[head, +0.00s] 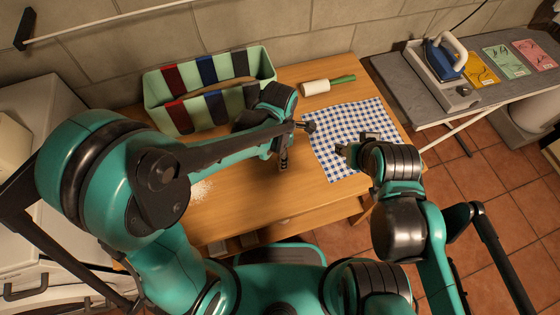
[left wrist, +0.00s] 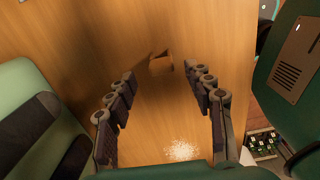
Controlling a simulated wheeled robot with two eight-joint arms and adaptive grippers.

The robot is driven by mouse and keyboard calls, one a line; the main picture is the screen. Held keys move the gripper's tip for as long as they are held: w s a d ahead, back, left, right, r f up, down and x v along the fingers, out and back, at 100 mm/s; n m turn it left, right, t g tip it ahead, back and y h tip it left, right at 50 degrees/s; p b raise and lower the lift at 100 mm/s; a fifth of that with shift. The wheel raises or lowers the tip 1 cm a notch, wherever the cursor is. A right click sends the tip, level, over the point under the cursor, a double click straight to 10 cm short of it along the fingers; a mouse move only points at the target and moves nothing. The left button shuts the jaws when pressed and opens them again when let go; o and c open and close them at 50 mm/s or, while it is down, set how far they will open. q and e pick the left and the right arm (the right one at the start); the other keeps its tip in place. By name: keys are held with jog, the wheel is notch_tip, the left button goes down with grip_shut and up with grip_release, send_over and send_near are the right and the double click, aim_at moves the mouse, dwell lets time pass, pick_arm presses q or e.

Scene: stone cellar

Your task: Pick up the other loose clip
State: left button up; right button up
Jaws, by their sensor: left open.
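A small wood-brown piece (left wrist: 160,66), perhaps the loose clip, lies on the table between and beyond my left fingertips in the left wrist view. Its colour nearly matches the tabletop, so its shape is hard to make out. In the head view I cannot pick out a clip. My left gripper (head: 296,143) is over the table just left of the checked cloth; it also shows in the left wrist view (left wrist: 164,92), open and empty, fingers wide apart. My right gripper (head: 355,145) is over the cloth; its fingers are too small and partly hidden to judge.
A blue-and-white checked cloth (head: 334,172) lies on the wooden table (head: 235,205). White grains (left wrist: 182,150) lie nearby. An iron (head: 440,62) rests on the ironing board (head: 398,82), right.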

pick_arm(q)
notch_tip(320, 180, down, 4)
jog(key=shift+f+b, duration=0.2)
jog(key=shift+b, duration=0.45)
jog(key=shift+s, duration=0.1)
jog(key=c, duration=0.8)
jog(key=shift+c, duration=0.2)
jog(key=shift+r, duration=0.2)
